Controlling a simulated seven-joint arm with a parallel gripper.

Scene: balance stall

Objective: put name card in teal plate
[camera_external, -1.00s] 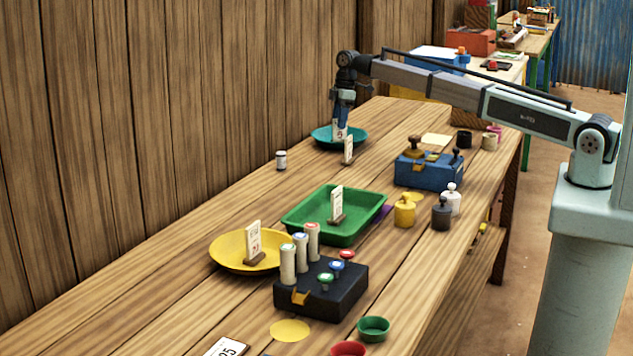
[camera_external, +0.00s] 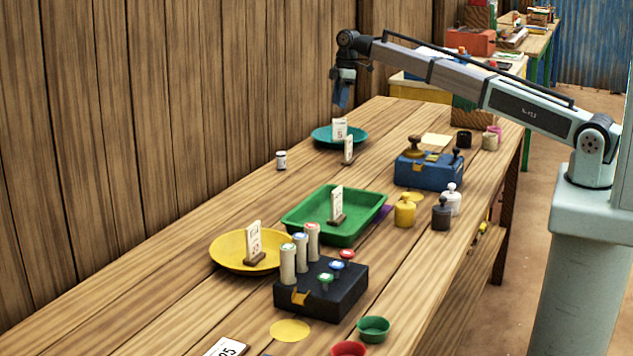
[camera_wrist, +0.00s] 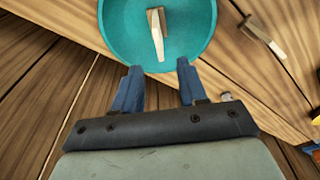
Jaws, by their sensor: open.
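The teal plate (camera_external: 320,137) stands at the far end of the table by the wooden wall. A white name card (camera_external: 339,130) stands upright in it; in the wrist view the card (camera_wrist: 157,38) with its brown foot lies inside the plate (camera_wrist: 112,22). My gripper (camera_external: 341,103) hangs above the plate, open and empty, apart from the card. In the wrist view its blue fingers (camera_wrist: 159,78) are spread, with the plate beyond them.
Another white card (camera_external: 348,150) stands on the table just in front of the plate. A green tray (camera_external: 291,222) and a yellow plate (camera_external: 222,256) each hold a card. A blue block (camera_external: 430,176) and a small jar (camera_external: 281,160) stand nearby.

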